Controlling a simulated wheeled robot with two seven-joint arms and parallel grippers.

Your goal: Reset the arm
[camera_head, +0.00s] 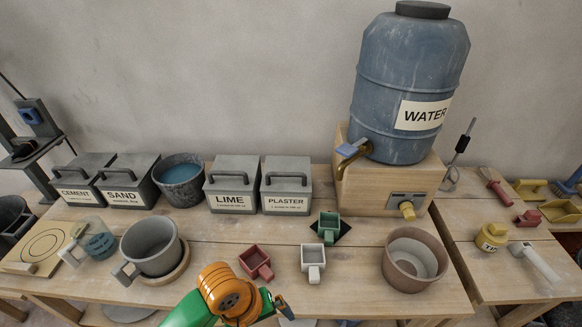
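A green and orange section of one of my arms (228,294) shows at the bottom centre, in front of the table's near edge. I cannot tell for sure which arm it is. No held object is visible.
The wooden table (215,232) carries a grey mug-like bucket (150,249), a red scoop (256,262), a white scoop (313,262), a green scoop (328,227) and a brown pot (413,260). Lidded boxes (231,185) and the water tank (408,85) stand behind.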

